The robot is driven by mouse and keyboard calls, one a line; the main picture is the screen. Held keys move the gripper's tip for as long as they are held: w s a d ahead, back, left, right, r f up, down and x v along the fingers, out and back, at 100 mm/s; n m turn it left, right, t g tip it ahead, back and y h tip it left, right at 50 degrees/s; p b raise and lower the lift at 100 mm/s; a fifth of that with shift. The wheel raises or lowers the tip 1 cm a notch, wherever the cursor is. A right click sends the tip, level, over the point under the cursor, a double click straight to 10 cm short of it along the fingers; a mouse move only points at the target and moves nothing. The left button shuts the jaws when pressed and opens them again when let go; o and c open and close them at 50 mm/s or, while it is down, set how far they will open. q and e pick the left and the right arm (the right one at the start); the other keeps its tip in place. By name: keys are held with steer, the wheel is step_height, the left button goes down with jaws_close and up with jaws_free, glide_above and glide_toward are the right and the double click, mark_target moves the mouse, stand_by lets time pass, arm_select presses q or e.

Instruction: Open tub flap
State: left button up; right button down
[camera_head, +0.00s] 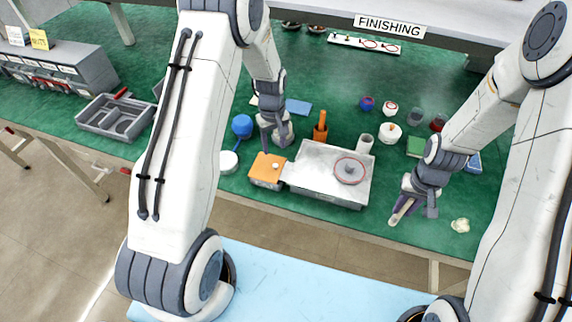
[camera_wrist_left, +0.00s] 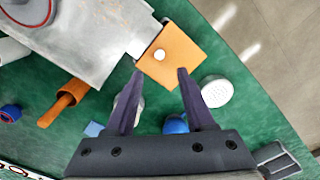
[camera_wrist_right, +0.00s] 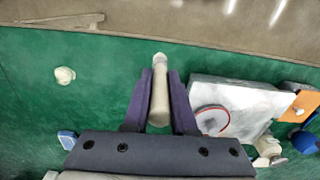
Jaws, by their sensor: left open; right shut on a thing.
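The tub has an orange flap with a white knob (camera_head: 267,170) and stands against the left side of a grey metal tray. In the left wrist view the orange flap (camera_wrist_left: 178,52) lies flat, apparently shut. My left gripper (camera_head: 272,143) is open and empty just behind the tub. In the left wrist view its fingertips (camera_wrist_left: 160,72) point at the flap's near edge, with the knob beyond them. My right gripper (camera_head: 408,198) is shut on a pale beige cylinder (camera_wrist_right: 159,100), held right of the tray. Contact between left fingers and flap cannot be told.
The grey tray (camera_head: 318,191) holds a red-ringed disc (camera_head: 350,170). A white round thing (camera_head: 228,162) and a blue thing (camera_head: 242,126) stand left of the tub. An orange-handled thing (camera_head: 320,128) is behind the tray. A crumpled pale lump (camera_head: 460,225) lies at right.

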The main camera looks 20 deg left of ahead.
mark_target(275, 165)
arm_select(q)
step_height(275, 165, down, 9)
steer(key=b, duration=0.6)
arm_select(e)
step_height(275, 165, down, 7)
arm_select(q)
jaws_close()
stand_by(0.8)
